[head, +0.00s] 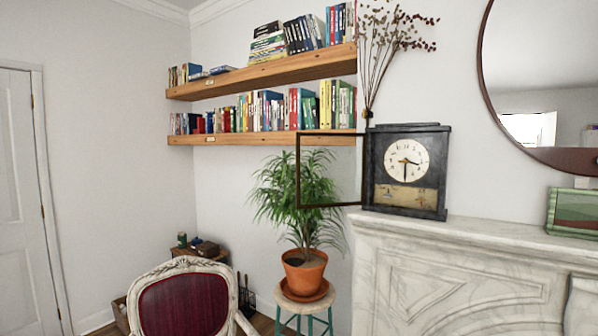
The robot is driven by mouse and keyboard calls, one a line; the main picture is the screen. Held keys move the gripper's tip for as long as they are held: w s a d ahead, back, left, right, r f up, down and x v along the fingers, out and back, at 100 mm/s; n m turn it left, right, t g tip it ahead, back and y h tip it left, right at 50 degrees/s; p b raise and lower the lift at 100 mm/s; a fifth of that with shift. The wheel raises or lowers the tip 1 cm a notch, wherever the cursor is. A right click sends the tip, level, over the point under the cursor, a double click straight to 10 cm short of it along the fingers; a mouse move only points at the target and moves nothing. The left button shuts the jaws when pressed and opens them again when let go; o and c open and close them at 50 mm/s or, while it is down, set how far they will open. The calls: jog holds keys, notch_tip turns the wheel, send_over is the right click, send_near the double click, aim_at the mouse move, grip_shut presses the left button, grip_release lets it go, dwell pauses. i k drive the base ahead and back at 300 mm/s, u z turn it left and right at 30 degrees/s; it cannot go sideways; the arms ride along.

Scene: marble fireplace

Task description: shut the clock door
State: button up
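A black mantel clock (405,171) with a cream round dial stands upright at the left end of the marble mantelpiece. Its glass door (298,172), a thin dark square frame, stands wide open. The door is hinged at the clock's left side and swung out to the left, past the end of the mantel. The potted plant shows through and around the glass. My gripper is not in view.
A round mirror (540,75) hangs above. Dried stems (385,45) rise behind the clock. A plant (270,195) on a stool and a red chair (185,305) stand below, left.

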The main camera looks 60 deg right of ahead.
aim_at(297, 169)
jog(key=z, duration=0.6)
jog(key=i, duration=0.75)
jog(key=z, duration=0.95)
